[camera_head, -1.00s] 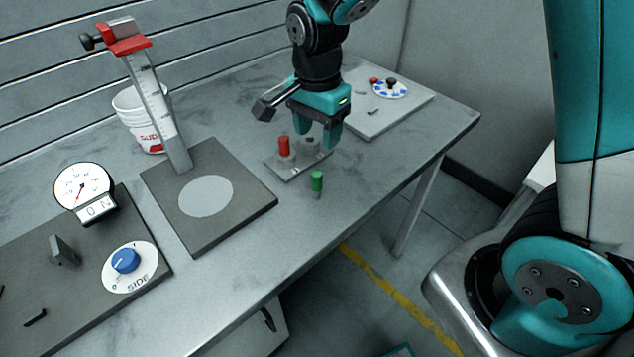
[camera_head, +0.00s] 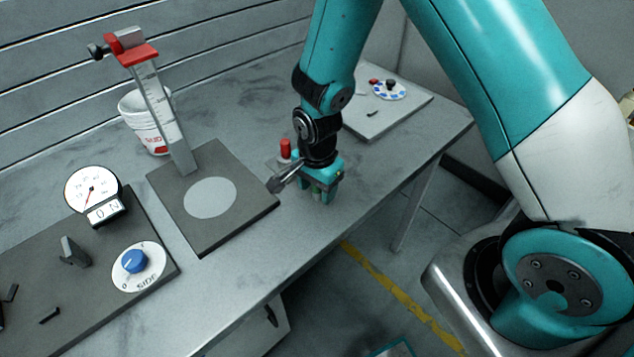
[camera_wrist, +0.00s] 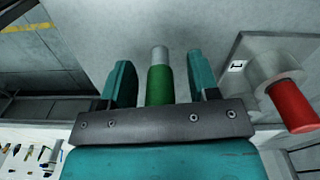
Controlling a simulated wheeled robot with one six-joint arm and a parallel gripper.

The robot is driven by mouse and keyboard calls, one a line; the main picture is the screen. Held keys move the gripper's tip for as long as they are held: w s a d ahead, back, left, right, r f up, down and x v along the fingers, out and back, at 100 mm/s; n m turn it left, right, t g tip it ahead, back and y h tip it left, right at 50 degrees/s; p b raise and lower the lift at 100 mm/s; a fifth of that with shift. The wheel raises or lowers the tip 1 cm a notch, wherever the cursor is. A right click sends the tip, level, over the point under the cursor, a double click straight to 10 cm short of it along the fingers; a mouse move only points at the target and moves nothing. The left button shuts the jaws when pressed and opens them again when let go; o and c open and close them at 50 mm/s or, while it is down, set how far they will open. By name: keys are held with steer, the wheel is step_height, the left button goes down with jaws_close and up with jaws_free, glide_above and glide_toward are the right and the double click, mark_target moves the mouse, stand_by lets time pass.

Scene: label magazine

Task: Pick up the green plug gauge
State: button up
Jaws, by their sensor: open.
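The green plug gauge (camera_wrist: 160,85) stands between the two fingers of my gripper (camera_wrist: 161,80) in the wrist view. It has a green handle and a pale grey metal end. Gaps show between the gauge and both fingers, so my gripper is open around it. In the head view my gripper (camera_head: 318,190) is low over the table near its front edge, and it hides most of the gauge there.
A red plug gauge (camera_wrist: 293,104) stands in a grey holder (camera_wrist: 240,68) right beside my gripper. It also shows in the head view (camera_head: 285,148). A dark plate with a height stand (camera_head: 165,120) is to the left. A grey board (camera_head: 385,115) lies behind.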

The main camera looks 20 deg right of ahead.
jaws_close()
stand_by(0.3)
